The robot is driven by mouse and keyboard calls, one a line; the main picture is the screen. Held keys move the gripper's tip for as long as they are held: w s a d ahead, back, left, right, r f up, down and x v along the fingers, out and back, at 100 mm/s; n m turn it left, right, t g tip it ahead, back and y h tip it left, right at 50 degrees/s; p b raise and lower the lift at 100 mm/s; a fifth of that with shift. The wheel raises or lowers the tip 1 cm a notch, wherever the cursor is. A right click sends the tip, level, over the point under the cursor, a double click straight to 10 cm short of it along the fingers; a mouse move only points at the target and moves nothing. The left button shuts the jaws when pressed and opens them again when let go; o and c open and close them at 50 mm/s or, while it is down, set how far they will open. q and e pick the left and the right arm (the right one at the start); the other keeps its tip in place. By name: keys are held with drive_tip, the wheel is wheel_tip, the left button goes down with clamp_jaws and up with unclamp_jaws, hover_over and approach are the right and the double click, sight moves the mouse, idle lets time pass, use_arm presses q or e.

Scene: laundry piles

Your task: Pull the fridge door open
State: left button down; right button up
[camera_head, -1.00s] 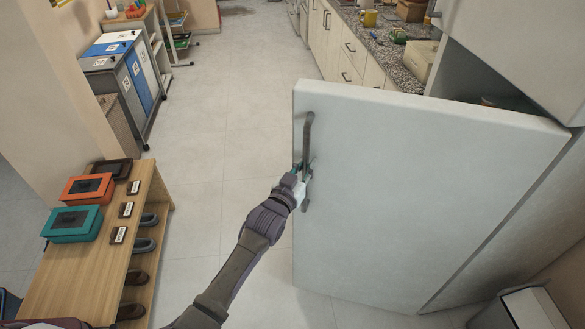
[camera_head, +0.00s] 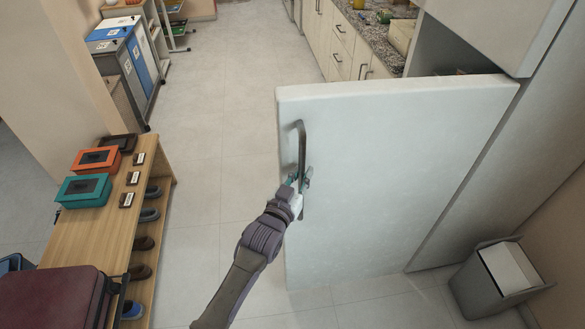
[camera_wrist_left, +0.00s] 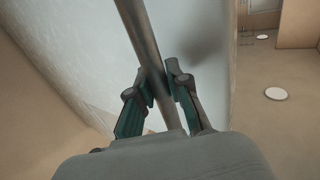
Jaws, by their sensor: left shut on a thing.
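The white fridge door (camera_head: 390,190) stands ajar in the head view, with a dark gap showing behind its top edge. A grey vertical bar handle (camera_head: 301,145) is fixed near the door's left edge. My left gripper (camera_head: 300,181) is shut on the handle at its lower half. In the left wrist view the handle (camera_wrist_left: 143,38) runs between the two fingers of my left gripper (camera_wrist_left: 162,88), with the door's pale face (camera_wrist_left: 85,50) beside it. The fridge's inside is mostly hidden by the door. My right gripper is not in view.
A wooden shoe rack (camera_head: 90,235) with teal and orange boxes on top stands at the left. A grey bin (camera_head: 492,280) is at the lower right, beside the fridge. A counter (camera_head: 375,38) is behind the door. The floor (camera_head: 215,140) between rack and door is clear.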

use_arm(q)
drive_tip(key=shift+s, duration=0.5)
drive_tip(key=c, duration=1.1)
unclamp_jaws()
drive_tip(key=shift+a, duration=0.15)
drive_tip(key=shift+s, duration=0.1)
drive_tip(key=v, duration=1.2)
